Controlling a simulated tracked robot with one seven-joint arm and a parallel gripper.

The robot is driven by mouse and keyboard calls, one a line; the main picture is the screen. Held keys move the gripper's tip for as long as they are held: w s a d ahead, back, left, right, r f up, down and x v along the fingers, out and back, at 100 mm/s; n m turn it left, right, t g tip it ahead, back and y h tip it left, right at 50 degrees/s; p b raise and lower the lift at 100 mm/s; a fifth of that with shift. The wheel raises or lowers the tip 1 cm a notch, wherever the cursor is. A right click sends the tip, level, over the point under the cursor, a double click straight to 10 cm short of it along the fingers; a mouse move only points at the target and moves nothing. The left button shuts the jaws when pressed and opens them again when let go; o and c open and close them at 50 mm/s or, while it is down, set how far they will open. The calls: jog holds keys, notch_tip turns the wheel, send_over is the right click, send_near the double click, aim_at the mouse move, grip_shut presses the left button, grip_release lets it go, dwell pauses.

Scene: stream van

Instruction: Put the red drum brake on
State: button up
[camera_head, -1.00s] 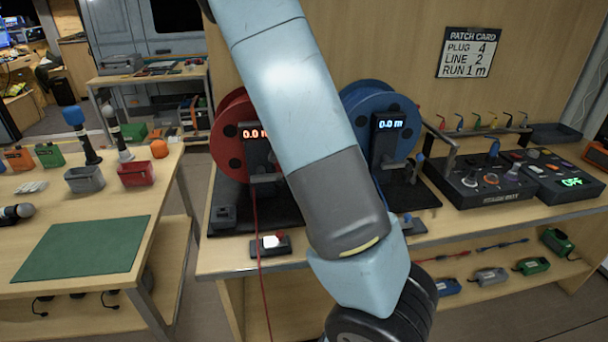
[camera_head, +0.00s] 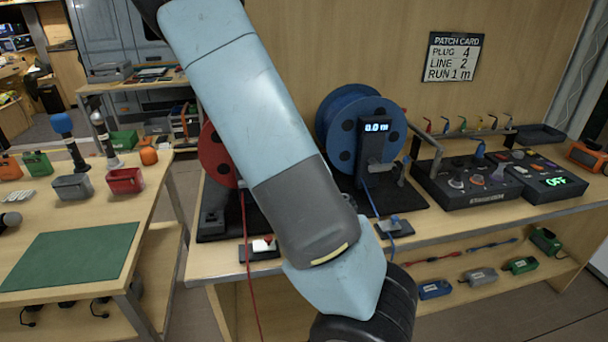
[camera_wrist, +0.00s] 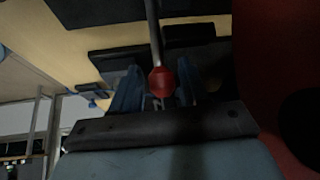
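The red drum (camera_head: 213,155) stands on the bench in the head view, mostly hidden behind my arm; its display and brake are covered there. In the wrist view the red drum (camera_wrist: 290,75) fills the dark right edge. A grey lever with a red knob (camera_wrist: 162,82), which looks like the red drum's brake, reaches in from the top. My gripper (camera_wrist: 155,88) has its two blue fingers apart, one on each side of the red knob, with small gaps visible. I cannot tell whether either finger touches it. My gripper is hidden in the head view.
The blue drum (camera_head: 345,140), reading 0.0 m, stands right of my arm. A switch with a red line (camera_head: 262,248) sits at the front edge. A side table (camera_head: 150,215) stands left.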

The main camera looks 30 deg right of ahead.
jog(key=shift+o, duration=0.2)
jog(key=shift+r, duration=0.1)
jog(key=shift+a+r, duration=0.1)
jog(key=shift+r, duration=0.15)
notch_tip(320, 180, up, 2)
jog(key=shift+r, duration=0.25)
jog(key=s+a+r, duration=0.3)
jog(key=s+r, duration=0.6)
jog(key=s, duration=0.4)
jog(key=shift+s+a+r, duration=0.15)
jog(key=shift+s+r, duration=0.15)
jog(key=shift+r, duration=0.05)
dwell(0.7)
jog(key=shift+c, duration=0.2)
